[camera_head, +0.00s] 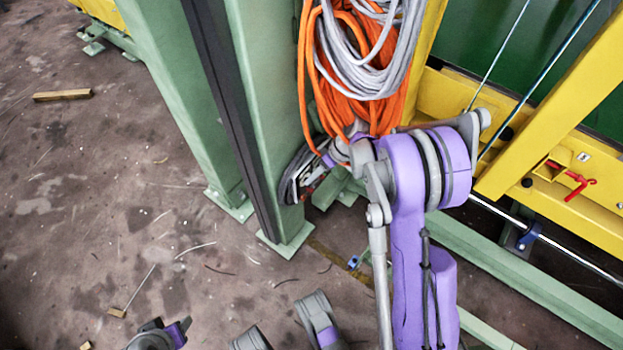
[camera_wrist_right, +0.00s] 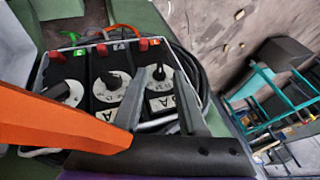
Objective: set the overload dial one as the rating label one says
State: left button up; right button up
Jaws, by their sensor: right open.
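In the right wrist view, three black units stand side by side. Each has a white dial face with a black knob: a left dial (camera_wrist_right: 66,93), a middle dial (camera_wrist_right: 108,87) and a right dial (camera_wrist_right: 157,82). White labels sit below the dials; an "A" shows on the middle label (camera_wrist_right: 103,115) and the right label (camera_wrist_right: 162,103). The small number tags are too small to read surely. My right gripper (camera_wrist_right: 160,72) is open, its grey fingers on either side of the right dial's knob in the picture; contact cannot be told.
Orange and grey cable coils (camera_head: 365,65) hang above my right wrist by a green column (camera_head: 262,100). A yellow frame (camera_head: 545,100) stands at right. The floor (camera_head: 90,200) at left is mostly clear.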

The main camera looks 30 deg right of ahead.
jog(key=shift+x, duration=0.95)
jog(key=shift+r, duration=0.1)
jog(key=shift+c, duration=0.3)
grip_shut()
